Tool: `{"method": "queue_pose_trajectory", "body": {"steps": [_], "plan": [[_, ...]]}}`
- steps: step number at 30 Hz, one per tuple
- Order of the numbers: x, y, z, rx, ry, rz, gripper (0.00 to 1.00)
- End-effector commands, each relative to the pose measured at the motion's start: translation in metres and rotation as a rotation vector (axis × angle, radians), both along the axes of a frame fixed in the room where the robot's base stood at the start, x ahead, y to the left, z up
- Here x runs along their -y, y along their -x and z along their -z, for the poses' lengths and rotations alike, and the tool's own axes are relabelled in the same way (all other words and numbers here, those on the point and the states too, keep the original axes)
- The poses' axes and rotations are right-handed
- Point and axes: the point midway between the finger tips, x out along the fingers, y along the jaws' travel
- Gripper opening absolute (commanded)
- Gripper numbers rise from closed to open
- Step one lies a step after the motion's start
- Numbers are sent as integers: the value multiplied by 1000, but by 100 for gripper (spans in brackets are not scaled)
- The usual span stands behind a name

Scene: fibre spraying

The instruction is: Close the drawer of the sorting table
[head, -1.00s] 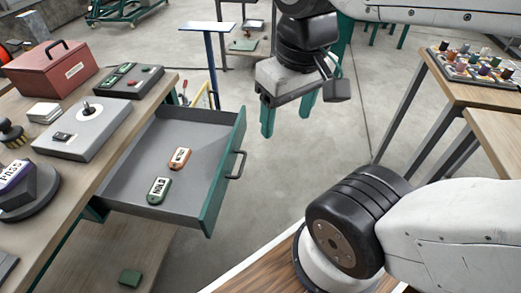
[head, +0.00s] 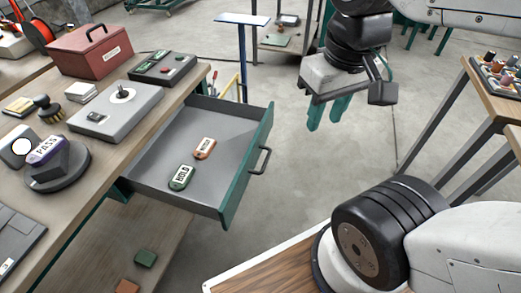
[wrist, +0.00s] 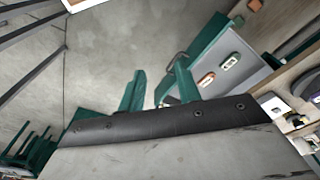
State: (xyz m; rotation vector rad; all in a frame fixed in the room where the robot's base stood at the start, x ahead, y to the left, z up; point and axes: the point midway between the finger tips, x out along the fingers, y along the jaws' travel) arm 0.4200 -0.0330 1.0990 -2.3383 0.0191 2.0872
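The sorting table (head: 95,170) stands at the left with its drawer (head: 160,180) pulled out. The drawer has a grey inside, a green front (head: 248,168) and a dark bar handle (head: 262,161). Inside lie a green tag marked HOLD (head: 181,177) and an orange tag (head: 204,148). My gripper (head: 328,112), with green fingers, hangs to the right of the drawer front, apart from the handle. The wrist view shows its fingers (wrist: 158,88) spread with nothing between them, and the drawer front (wrist: 208,38) beyond them.
On the tabletop are a red box (head: 90,52), a grey device with a knob (head: 115,110), a brush (head: 48,109) and a round stand with a PASS tag (head: 46,150). A side table with spools (head: 497,72) stands at the right. The floor between is clear.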

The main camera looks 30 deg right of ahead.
Motion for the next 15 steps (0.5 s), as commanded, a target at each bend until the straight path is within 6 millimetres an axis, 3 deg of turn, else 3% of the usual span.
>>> {"method": "queue_pose_trajectory", "body": {"steps": [1,3,8,15], "plan": [[5,-1,4,-20,0,24,19],[13,-4,12,-67,-4,67,0],[29,-19,41,-210,-88,224,0],[42,-59,90,-354,-355,609,0]]}}
